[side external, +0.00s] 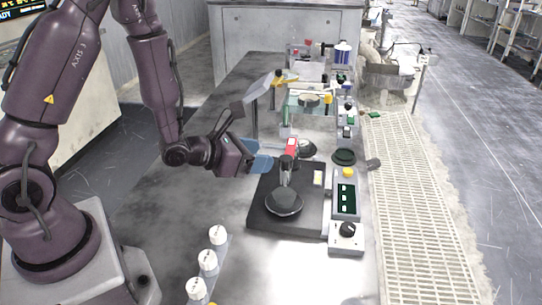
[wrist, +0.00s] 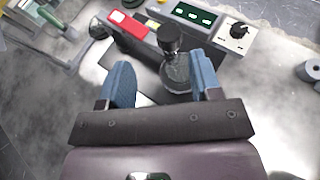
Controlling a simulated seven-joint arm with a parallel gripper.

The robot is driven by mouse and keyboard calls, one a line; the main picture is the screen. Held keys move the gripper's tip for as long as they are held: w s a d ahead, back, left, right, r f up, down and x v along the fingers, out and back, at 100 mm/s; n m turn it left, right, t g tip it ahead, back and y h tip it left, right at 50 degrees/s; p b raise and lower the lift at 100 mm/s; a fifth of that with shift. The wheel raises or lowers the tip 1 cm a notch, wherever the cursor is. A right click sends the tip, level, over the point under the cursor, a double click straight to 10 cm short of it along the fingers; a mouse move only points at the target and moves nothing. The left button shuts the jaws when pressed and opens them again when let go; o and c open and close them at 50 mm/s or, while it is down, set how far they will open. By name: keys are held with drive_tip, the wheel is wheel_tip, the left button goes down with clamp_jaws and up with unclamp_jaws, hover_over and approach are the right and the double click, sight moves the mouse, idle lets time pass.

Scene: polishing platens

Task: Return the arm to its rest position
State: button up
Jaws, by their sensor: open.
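My gripper (side external: 262,158) is at the end of my purple arm, above the grey bench just left of the black polishing machine (side external: 258,216). Its blue fingers stand apart in the wrist view (wrist: 160,82), with nothing held between them. A round dark disc-shaped piece (side external: 284,203) with an upright post sits on the machine, to the lower right of the gripper. In the wrist view the black knob on top of the post (wrist: 171,38) shows beyond and between the fingertips, apart from them as far as I can tell.
A control box with green displays (side external: 345,198) and a dial unit (side external: 346,236) line the machine's right side. A red-topped device (side external: 292,147) stands close behind the gripper. White-capped bottles (side external: 208,262) stand at the front. The bench left of the machine is mostly clear.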

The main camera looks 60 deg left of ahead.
drive_tip(key=shift+s+a+r, duration=0.1)
drive_tip(key=shift+s+r, duration=0.15)
drive_tip(key=shift+s, duration=0.45)
drive_tip(key=s+d+r+m+g+h, duration=0.3)
drive_tip(key=s+d+m+g+h, duration=0.3)
drive_tip(key=m, duration=0.4)
drive_tip(key=s+d+r+m+g+h, duration=0.3)
drive_tip(key=s+d+m+g, duration=0.1)
drive_tip(key=d+m, duration=0.4)
drive_tip(key=s+a+r+m+t+y, duration=0.2)
drive_tip(key=s+a+r+m+y, duration=0.5)
drive_tip(key=m, duration=0.9)
drive_tip(key=a+r+y, duration=0.3)
drive_tip(key=a+r, duration=0.1)
drive_tip(key=r, duration=0.1)
drive_tip(key=shift+r+m+y, duration=0.25)
drive_tip(key=shift+m+y, duration=0.05)
